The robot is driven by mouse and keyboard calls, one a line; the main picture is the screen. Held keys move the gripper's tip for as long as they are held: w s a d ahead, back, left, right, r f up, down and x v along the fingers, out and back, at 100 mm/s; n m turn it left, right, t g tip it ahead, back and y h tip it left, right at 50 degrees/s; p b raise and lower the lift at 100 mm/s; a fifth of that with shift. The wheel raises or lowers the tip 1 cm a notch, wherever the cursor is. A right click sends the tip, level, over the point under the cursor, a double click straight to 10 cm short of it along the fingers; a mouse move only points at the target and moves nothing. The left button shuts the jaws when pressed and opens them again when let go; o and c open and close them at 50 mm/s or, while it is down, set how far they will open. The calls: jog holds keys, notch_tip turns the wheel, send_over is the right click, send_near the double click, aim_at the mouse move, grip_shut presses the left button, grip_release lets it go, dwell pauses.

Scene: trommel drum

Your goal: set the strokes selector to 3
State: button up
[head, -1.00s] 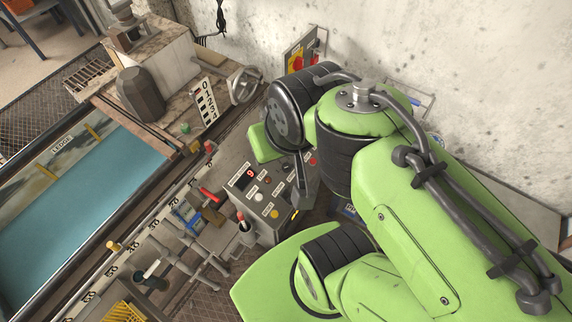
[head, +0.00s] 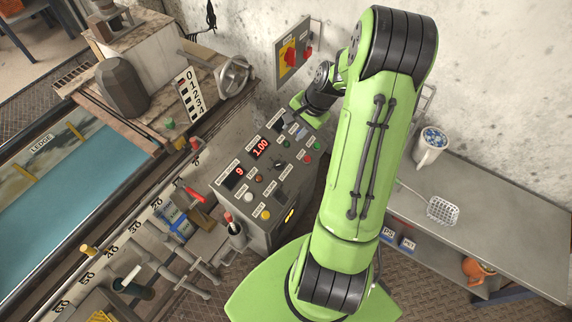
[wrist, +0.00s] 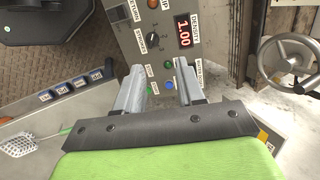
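The control console (head: 290,192) stands at the middle of the head view, with red displays reading 9 (head: 239,171) and 1.00 (head: 261,147). In the wrist view a dark selector knob (wrist: 153,38) sits beside a label that seems to read STROKES (wrist: 140,42). A dark knob (head: 279,164) also shows on the console in the head view. Its pointed setting is too small to read. My gripper (wrist: 161,68) is open and empty, its two fingers apart over the lower part of the panel, with the knob beyond the fingertips. In the head view the fingers are small and unclear.
A red and yellow switch box (head: 291,53) is on the wall behind the console. A handwheel (head: 234,75) stands at the left. Levers (head: 190,190) line the left side.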

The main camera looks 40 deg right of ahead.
aim_at(285, 162)
jog(key=s+d+f+m+t+y+b, duration=0.15)
jog(key=d+f+m, duration=0.4)
jog(key=f, duration=0.65)
jog(key=shift+n+h, duration=0.25)
jog(key=b+x, duration=0.2)
jog(key=x, duration=0.3)
jog(key=b+x, duration=0.1)
jog(key=x, duration=0.4)
jog(key=b+x, duration=0.2)
jog(key=x, duration=0.3)
jog(key=shift+w+d+b, duration=0.15)
jog(key=shift+w+b, duration=0.15)
jog(key=shift+w, duration=0.05)
jog(key=shift+c, duration=0.4)
jog(key=shift+r, duration=0.1)
grip_shut()
